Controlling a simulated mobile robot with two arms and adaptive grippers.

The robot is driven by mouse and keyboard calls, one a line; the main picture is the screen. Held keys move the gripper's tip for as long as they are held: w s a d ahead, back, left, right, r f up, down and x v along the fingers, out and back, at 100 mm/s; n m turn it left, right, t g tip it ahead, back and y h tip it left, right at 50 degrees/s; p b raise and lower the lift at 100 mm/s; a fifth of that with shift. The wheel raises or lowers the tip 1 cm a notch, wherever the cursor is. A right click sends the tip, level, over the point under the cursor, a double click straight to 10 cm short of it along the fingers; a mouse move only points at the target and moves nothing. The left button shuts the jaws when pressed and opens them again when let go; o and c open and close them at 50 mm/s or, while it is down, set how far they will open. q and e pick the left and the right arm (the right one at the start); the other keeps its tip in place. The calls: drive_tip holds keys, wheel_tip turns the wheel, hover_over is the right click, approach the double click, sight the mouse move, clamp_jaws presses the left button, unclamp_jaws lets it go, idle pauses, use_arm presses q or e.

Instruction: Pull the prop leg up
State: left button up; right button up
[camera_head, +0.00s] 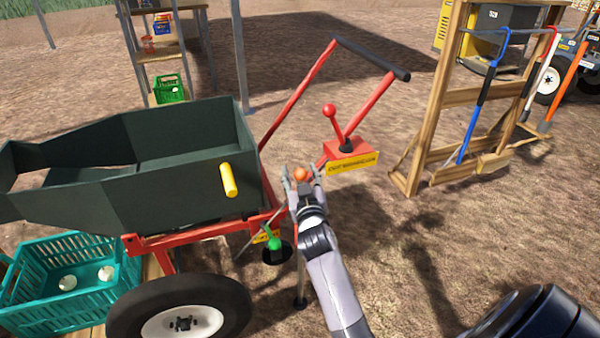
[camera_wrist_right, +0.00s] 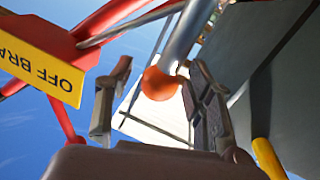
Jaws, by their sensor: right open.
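An orange ball knob (camera_head: 301,174) sits in front of the cart, at my right gripper (camera_head: 302,178). In the right wrist view the orange knob (camera_wrist_right: 160,84) is at the end of a grey metal rod (camera_wrist_right: 186,36), which I take to be the prop leg. My right gripper (camera_wrist_right: 158,78) is open, with one finger on each side of the knob in the picture. I see no clear contact. Lower down, a dark leg foot (camera_head: 300,302) shows beside my right forearm, which hides part of the leg. My left gripper is not in view.
The green cart bin (camera_head: 180,160) with a yellow handle (camera_head: 228,180) stands left, above a wheel (camera_head: 180,318). A red lever (camera_head: 330,112) and handlebar (camera_head: 372,58) rise behind the gripper. A green knob (camera_head: 274,244) is nearby. A teal crate (camera_head: 40,312) stands lower left; a wooden tool rack (camera_head: 425,120) stands right.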

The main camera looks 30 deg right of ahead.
drive_tip(key=shift+c, duration=0.3)
clamp_jaws()
idle(0.3)
